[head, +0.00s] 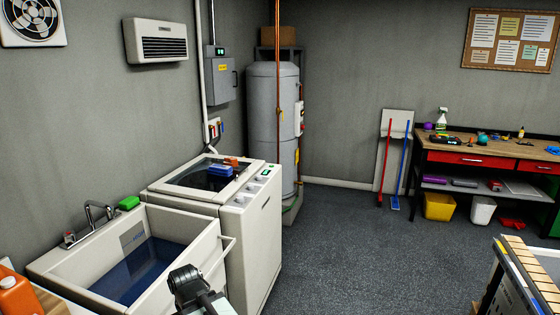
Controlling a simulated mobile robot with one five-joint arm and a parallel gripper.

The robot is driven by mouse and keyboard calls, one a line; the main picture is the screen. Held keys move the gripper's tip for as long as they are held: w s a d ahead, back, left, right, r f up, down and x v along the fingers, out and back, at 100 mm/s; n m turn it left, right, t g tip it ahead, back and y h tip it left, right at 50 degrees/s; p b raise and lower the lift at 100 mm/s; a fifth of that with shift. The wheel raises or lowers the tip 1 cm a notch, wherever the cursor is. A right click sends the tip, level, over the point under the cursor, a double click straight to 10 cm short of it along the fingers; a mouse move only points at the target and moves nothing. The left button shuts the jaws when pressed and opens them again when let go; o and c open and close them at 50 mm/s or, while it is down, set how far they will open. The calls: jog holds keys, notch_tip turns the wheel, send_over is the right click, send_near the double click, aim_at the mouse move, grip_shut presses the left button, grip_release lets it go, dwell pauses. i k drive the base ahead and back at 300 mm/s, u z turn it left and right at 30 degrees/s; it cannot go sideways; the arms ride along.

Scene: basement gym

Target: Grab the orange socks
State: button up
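A small orange item (231,161) lies on top of the white washing machine (258,215), near the back edge of its dark lid. It may be the orange socks, but it is too small to tell. A blue item (220,171) lies just in front of it on the lid. My gripper (185,283) seems to be the dark part at the bottom of the view, in front of the sink and well short of the washer. Its fingers cannot be made out, and nothing is visibly held.
A sink basin (215,243) with blue water stands left of the washer, with a green sponge (129,203) on its rim. An orange jug (17,293) is at bottom left. A workbench (468,150) stands at right. A slatted wooden-topped item (530,268) is at lower right. Floor between is clear.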

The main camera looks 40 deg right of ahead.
aim_at(233, 162)
jog(key=z, duration=1.95)
jog(key=i, duration=3.25)
jog(key=u, duration=3.35)
